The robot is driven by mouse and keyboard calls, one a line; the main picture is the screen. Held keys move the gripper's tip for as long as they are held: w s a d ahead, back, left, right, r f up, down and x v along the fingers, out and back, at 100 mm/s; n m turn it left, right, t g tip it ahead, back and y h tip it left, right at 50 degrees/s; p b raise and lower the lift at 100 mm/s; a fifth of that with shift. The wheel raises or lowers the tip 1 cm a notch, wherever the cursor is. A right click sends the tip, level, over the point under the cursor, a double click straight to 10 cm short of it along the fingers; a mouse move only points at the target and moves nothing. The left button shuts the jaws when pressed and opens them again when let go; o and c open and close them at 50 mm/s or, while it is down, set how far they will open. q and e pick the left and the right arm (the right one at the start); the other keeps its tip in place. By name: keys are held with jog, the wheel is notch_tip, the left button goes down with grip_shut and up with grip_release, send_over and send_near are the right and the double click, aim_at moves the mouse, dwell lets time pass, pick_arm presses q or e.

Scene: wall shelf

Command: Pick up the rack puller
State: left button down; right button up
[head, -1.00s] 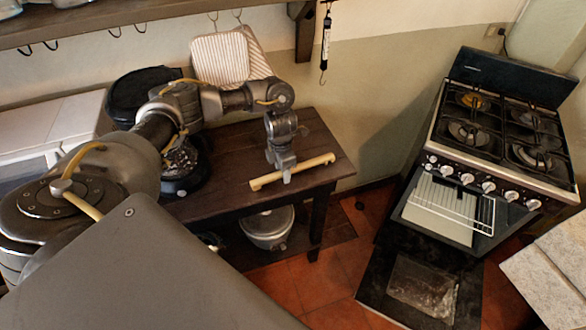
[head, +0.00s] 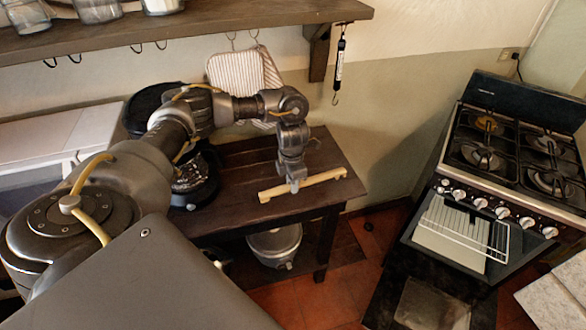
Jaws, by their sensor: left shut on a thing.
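The rack puller (head: 322,181) is a long, pale wooden stick. It lies roughly level near the front edge of the dark wooden table (head: 235,157), its right end a little higher in the picture. My left gripper (head: 294,185) points down and is shut on the stick left of its middle. The fingers hide a small part of it. I cannot tell whether the stick touches the table or is just above it. My right gripper is not in view.
An oven (head: 470,215) stands at the right with its door open and a wire rack (head: 465,228) pulled out. A wall shelf (head: 220,22) with jars runs above the table. A hanging scale (head: 339,62) and striped cloths (head: 236,75) hang below it. A lidded pot (head: 274,243) sits under the table.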

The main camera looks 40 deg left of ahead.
pick_arm(q)
jog(key=s+d+r+b, duration=0.1)
jog(key=s+d+r, duration=0.5)
jog(key=d+r, duration=0.4)
jog(key=d, duration=0.2)
jog(key=shift+d+r, duration=0.2)
jog(key=shift+d, duration=0.2)
